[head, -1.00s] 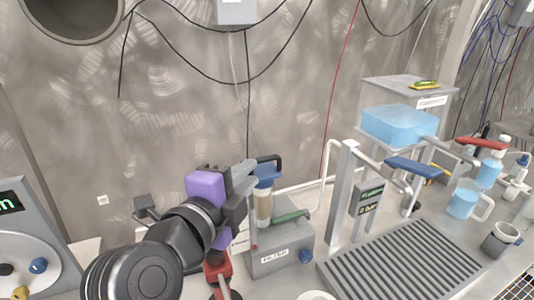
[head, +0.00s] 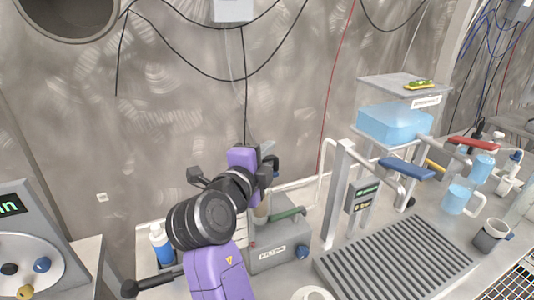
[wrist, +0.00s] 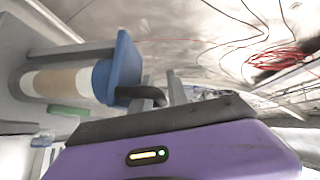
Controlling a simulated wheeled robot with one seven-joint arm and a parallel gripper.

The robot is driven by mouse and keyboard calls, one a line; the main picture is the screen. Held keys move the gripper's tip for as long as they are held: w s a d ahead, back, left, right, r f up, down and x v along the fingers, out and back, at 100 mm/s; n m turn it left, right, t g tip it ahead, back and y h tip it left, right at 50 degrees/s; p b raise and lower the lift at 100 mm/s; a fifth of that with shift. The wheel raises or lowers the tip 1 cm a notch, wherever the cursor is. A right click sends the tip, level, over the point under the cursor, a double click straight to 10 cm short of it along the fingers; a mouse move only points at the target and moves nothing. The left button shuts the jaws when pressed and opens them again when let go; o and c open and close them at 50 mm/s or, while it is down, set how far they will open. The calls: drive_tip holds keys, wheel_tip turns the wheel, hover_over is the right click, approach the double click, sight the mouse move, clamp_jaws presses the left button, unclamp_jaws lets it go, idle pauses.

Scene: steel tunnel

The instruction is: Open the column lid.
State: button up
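The column (wrist: 68,82) is a tan cylinder with a blue lid (wrist: 118,70), on the left of the wrist view. A curved black handle (wrist: 140,93) sticks out from the lid towards my fingers. In the head view the column (head: 262,212) is mostly hidden behind my arm, and the black handle (head: 273,163) shows just past my gripper (head: 266,172). In the wrist view my gripper (wrist: 162,90) has its two grey fingers apart, with the handle's end at the gap. I cannot tell whether they touch it. The lid sits on the column.
The grey filter base (head: 280,255) with a green lever (head: 288,216) stands under the column. A frame with a blue lever (head: 405,168) and a slatted drain tray (head: 395,262) stand to the right. A blue-white bottle (head: 161,245) stands left of my arm.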

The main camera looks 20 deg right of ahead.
drive_tip(key=shift+c, duration=0.4)
clamp_jaws()
drive_tip(key=shift+f, duration=0.1)
idle(0.8)
